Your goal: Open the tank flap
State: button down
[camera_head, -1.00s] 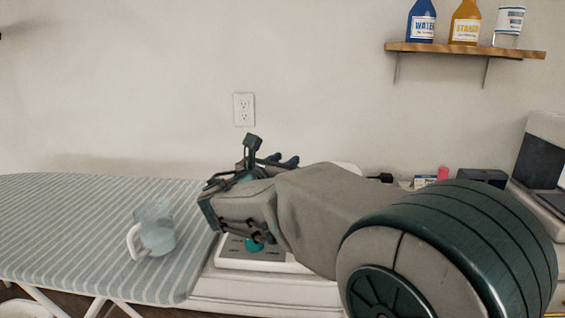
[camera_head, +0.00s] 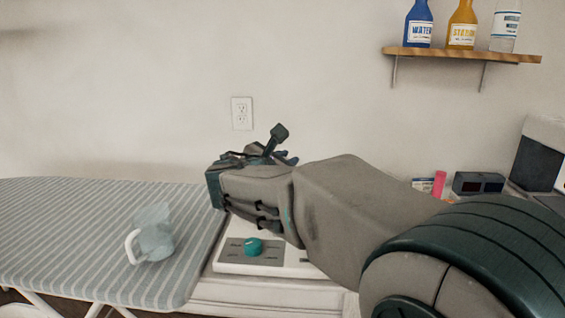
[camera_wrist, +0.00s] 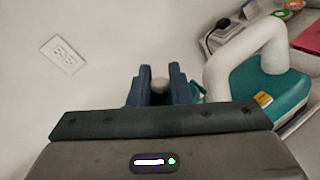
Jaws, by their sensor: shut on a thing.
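The steam station (camera_head: 225,267) is a white base with a grey front panel and a teal knob (camera_head: 253,246). My arm hides much of its top in the head view. In the wrist view my gripper (camera_wrist: 158,76) has its two dark fingers close together on a small pale rounded piece (camera_wrist: 160,84). This piece seems to be the tank flap, but little of it shows. A teal iron (camera_wrist: 262,92) with a thick white handle (camera_wrist: 240,55) is to the right of the fingers.
A clear jug (camera_head: 153,238) stands on the striped ironing board (camera_head: 80,225) at left. A wall outlet (camera_head: 242,113) and a shelf (camera_head: 460,54) with bottles are behind. A pink item (camera_head: 439,184) and a dark box (camera_head: 479,183) are at right.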

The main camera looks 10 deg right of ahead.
jog(key=shift+s+d+r+m+y, duration=0.1)
jog(key=shift+d+r+m+y, duration=0.15)
jog(key=shift+m, duration=0.35)
jog(key=shift+s+d+r+m+y, duration=0.15)
jog(key=shift+d+m+y, duration=0.15)
jog(key=shift+m, duration=0.3)
jog(key=m+y, duration=0.1)
jog(key=d+m, duration=0.1)
jog(key=shift+s+d+r+m+y, duration=0.15)
jog(key=shift+r+m+y, duration=0.1)
jog(key=shift+m+y, duration=0.1)
jog(key=shift+s+d+f+m+y+b, duration=0.1)
jog(key=shift+s+d+m+y+b, duration=0.15)
jog(key=shift+d+m+y, duration=0.5)
jog(key=shift+s+d+m+y+b, duration=0.1)
jog(key=shift+d+m+y+b, duration=0.15)
jog(key=shift+m+y, duration=0.5)
jog(key=shift+m, duration=0.25)
jog(key=c, duration=1.4)
grip_release()
jog(key=shift+c, duration=0.2)
jog(key=shift+f, duration=0.1)
